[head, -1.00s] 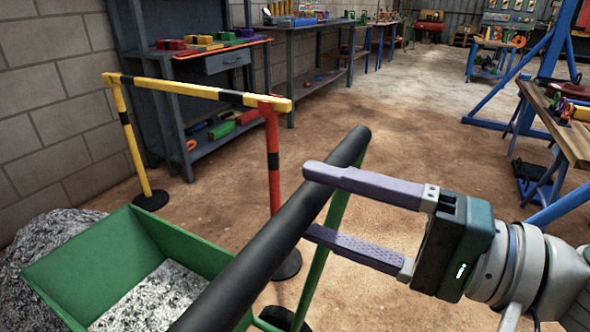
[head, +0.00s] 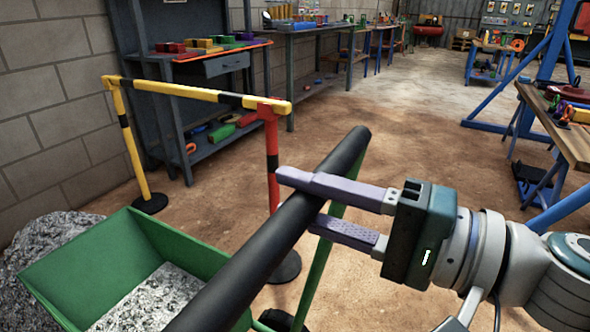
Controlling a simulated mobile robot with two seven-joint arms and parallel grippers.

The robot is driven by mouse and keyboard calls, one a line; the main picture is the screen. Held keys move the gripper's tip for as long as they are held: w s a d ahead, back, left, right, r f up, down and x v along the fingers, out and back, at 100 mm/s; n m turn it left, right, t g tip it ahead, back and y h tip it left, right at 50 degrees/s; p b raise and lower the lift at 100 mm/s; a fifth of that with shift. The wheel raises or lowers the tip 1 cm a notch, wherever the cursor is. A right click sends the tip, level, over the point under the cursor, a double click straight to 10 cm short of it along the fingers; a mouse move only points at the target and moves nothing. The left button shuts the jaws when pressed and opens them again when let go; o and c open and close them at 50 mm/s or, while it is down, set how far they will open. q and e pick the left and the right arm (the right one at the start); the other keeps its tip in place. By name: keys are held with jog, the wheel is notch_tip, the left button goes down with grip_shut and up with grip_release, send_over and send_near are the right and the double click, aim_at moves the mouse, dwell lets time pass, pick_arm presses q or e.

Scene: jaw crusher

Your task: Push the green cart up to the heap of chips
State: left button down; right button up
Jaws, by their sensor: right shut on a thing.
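The green cart (head: 190,262) stands at the lower left of the head view, with grey chips in its tray. Its black handle bar (head: 262,243) runs diagonally up to the right. The heap of chips (head: 45,243) lies at the left edge, behind and beside the tray; the cart's rim hides part of it. My right gripper (head: 300,202) is shut on the black handle bar, one finger above it and the other at its lower side. My left gripper is not in view.
A yellow and black barrier (head: 190,92) with a red post (head: 271,150) stands just beyond the cart. A grey workbench (head: 205,67) is against the wall. A wooden table (head: 570,138) and blue frame are at the right. The middle floor (head: 420,130) is clear.

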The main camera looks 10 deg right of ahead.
grip_shut()
jog(key=shift+f, duration=0.1)
jog(key=shift+f, duration=0.1)
dwell(0.6)
